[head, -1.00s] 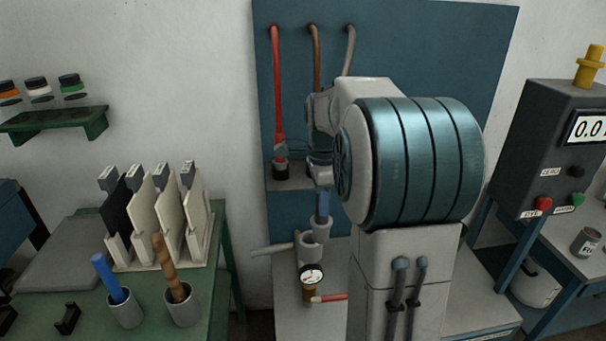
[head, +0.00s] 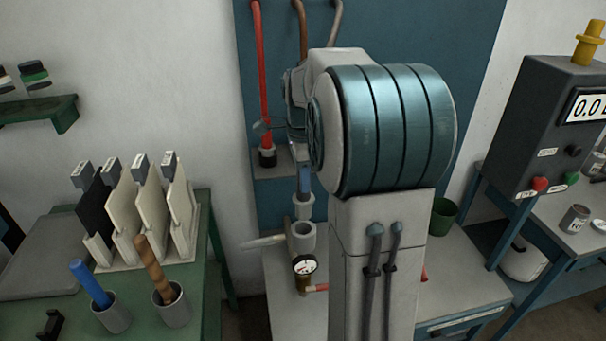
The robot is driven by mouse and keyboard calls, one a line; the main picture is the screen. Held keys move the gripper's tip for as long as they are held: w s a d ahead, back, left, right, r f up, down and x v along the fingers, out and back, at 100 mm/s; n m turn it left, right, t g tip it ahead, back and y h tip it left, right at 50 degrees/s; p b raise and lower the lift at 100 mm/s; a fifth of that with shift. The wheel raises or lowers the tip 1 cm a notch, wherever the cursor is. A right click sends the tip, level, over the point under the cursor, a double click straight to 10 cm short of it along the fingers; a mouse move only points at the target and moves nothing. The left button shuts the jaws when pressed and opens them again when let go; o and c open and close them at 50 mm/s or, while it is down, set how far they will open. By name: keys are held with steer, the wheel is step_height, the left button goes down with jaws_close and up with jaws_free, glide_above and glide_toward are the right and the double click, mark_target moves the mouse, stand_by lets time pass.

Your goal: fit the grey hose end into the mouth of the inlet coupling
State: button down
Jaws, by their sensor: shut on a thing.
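The grey hose end (head: 304,207) is a light grey collar below a blue piece, pointing down. My gripper (head: 304,182) is shut on it; my arm hides much of the gripper and the fingers are hard to make out. The inlet coupling (head: 302,241) is a grey upright cup with an open round mouth, on the bench behind my arm. The hose end is just above the mouth and nearly in line with it. I cannot tell whether the two touch. The grey hose (head: 334,22) shows at the top of the blue panel; its lower run is hidden.
A pressure gauge (head: 305,265) sits below the coupling, with a pale pipe (head: 263,242) to its left. A red hose (head: 262,90) hangs at the left. A green cup (head: 443,216) stands right of my arm. A green table (head: 205,235) with holders is at left.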

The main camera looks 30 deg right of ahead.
mark_target(303, 206)
steer(key=shift+f+b, duration=3.05)
steer(key=shift+f, duration=1.7)
steer(key=c, duration=1)
jaws_free()
step_height(303, 206, up, 14)
steer(key=shift+f, duration=0.1)
steer(key=s+a+f+n+t, duration=0.1)
steer(key=s+a+f+n, duration=0.5)
steer(key=s+n, duration=0.3)
steer(key=s+a+f+n+t, duration=0.2)
steer(key=s+a+f+n, duration=0.5)
steer(key=s+n, duration=0.3)
steer(key=shift+a+f+n, duration=0.25)
steer(key=shift+a+n, duration=0.15)
steer(key=shift+n, duration=0.7)
